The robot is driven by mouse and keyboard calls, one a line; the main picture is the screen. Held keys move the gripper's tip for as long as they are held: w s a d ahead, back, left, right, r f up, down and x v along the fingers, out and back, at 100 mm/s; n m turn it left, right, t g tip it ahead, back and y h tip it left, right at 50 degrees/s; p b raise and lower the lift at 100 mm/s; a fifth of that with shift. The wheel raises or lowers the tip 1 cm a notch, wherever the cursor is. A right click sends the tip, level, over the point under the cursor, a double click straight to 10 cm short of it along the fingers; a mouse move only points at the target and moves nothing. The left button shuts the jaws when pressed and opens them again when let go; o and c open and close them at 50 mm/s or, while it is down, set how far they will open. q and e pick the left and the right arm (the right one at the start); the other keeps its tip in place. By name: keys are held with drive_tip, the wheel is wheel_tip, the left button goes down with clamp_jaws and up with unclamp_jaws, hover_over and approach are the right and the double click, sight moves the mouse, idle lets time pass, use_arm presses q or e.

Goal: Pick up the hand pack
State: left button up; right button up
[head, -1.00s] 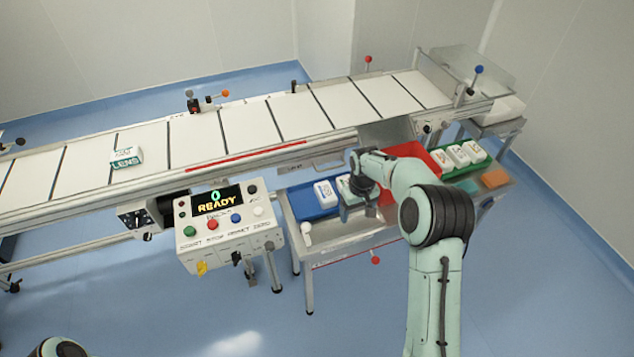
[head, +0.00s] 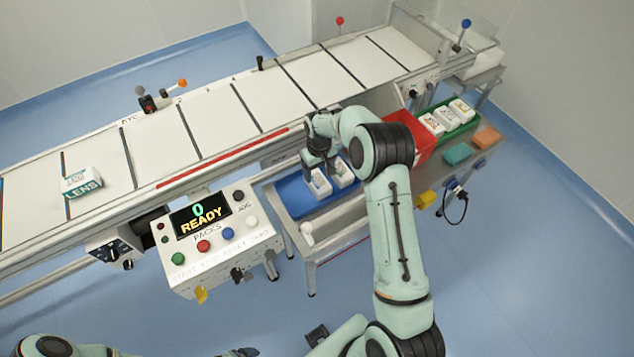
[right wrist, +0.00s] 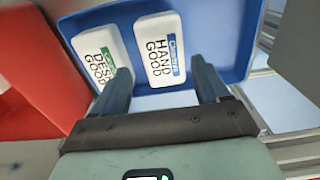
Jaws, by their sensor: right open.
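The hand pack (right wrist: 161,50) is a white block with a blue label, printed "HAND GOOD", lying in the blue tray (right wrist: 228,30). In the head view it is the left pack (head: 320,183) in the blue tray (head: 290,205), partly hidden by my gripper. My right gripper (head: 325,172) is open and empty above the tray. In the right wrist view its fingers (right wrist: 163,86) straddle the near end of the hand pack; contact cannot be told. My left arm shows at the bottom left; its gripper is barely visible.
A red bin (head: 420,140) and a green tray (head: 462,125) with several packs stand to the right. A conveyor (head: 255,105) runs behind and carries a lens pack (head: 83,182). A control box (head: 220,245) reading "READY" stands to the left.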

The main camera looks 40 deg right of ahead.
sight(318, 180)
wheel_tip(318, 180, down, 7)
drive_tip(key=shift+w+a+r+p, duration=0.1)
drive_tip(key=shift+a+r+p, duration=0.05)
drive_tip(key=shift+p, duration=0.15)
drive_tip(key=c, duration=0.8)
